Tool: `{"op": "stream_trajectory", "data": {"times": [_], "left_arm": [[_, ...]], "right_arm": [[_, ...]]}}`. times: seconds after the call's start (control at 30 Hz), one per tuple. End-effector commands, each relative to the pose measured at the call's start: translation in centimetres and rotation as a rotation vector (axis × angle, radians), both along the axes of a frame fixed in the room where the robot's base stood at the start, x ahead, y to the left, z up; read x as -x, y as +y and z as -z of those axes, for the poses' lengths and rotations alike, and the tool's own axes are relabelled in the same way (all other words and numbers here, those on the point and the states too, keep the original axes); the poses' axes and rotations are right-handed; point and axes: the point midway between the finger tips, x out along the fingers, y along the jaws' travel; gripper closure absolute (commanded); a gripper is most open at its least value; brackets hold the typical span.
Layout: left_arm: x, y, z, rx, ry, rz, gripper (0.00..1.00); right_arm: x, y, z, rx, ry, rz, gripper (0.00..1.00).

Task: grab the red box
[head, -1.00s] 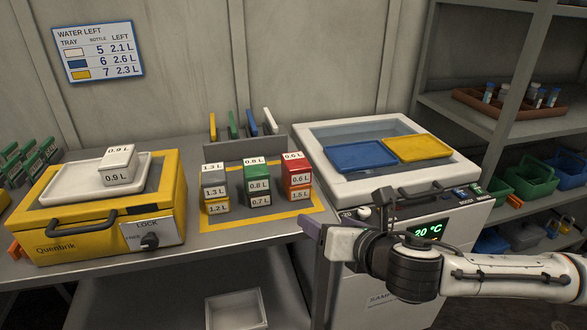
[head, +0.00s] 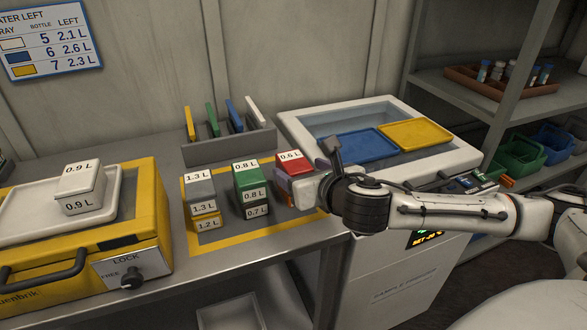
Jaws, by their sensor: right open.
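The red box (head: 293,167), labelled 0.6 L, is the top of the right-hand stack on the yellow-bordered mat (head: 217,243). Its upper part shows; my right gripper hides its lower part and the box beneath it. My right gripper (head: 304,168) is open, its arm coming in from the right. My left gripper is out of view.
Behind is a rack (head: 235,147) with coloured plates. A white-rimmed cooler (head: 300,127) holding blue and yellow trays is at right. A yellow case (head: 150,225) is at left.

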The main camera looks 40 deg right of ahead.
Motion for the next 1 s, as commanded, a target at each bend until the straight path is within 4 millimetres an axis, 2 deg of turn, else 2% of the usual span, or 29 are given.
{"op": "stream_trajectory", "data": {"times": [0.1, 0.27, 0.57, 0.87, 1.0], "left_arm": [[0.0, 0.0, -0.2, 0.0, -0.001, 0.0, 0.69], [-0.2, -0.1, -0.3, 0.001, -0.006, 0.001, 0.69], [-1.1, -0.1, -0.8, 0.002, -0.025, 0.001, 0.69], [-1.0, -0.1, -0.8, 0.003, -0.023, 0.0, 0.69], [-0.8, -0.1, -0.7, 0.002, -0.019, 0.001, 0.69]], "right_arm": [[-1.8, -0.3, 0.4, -0.003, -0.001, 0.002, 0.31], [-3.7, -0.7, 1.2, -0.002, 0.0, 0.001, 0.31], [-4.2, -0.8, 1.5, 0.0, 0.001, -0.001, 0.31], [-4.1, -0.8, 1.5, 0.0, 0.0, -0.001, 0.79], [-4.2, -0.8, 1.4, 0.0, -0.001, -0.001, 0.79]]}}
